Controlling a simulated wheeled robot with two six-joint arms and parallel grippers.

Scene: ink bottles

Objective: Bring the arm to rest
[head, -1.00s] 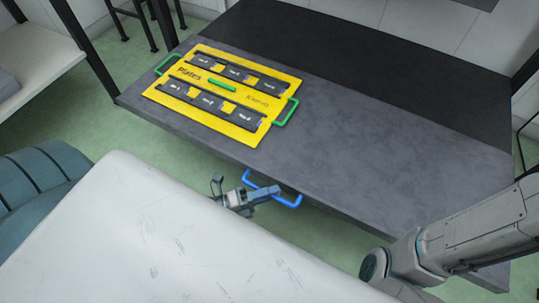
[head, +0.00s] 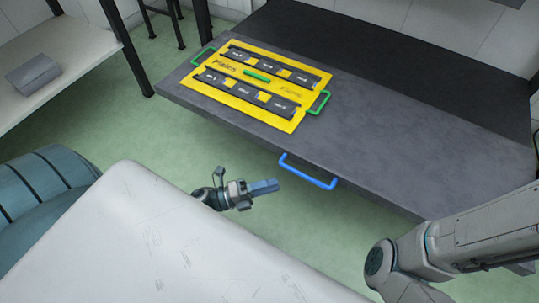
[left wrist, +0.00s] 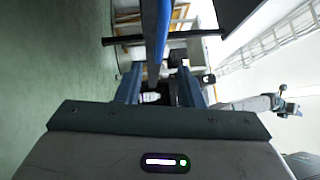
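My left gripper (head: 266,187) is in front of the table, near the left end of a blue handle (head: 308,172) on the table's front edge. In the head view it looks apart from the handle. In the left wrist view my left gripper (left wrist: 159,88) shows two separated fingers with nothing held between them. The blue handle (left wrist: 157,30) runs down from the top there. My right arm (head: 450,245) comes in at the right of the head view, its gripper outside that view. A small pale arm-like shape (left wrist: 262,103) shows in the wrist view; its end is too small to read.
A yellow plates rack (head: 262,76) with green handles lies on the dark grey table (head: 400,150). A white surface (head: 150,235) fills the near left. A shelf with a grey box (head: 33,75) stands at left. Open green floor shows below the table.

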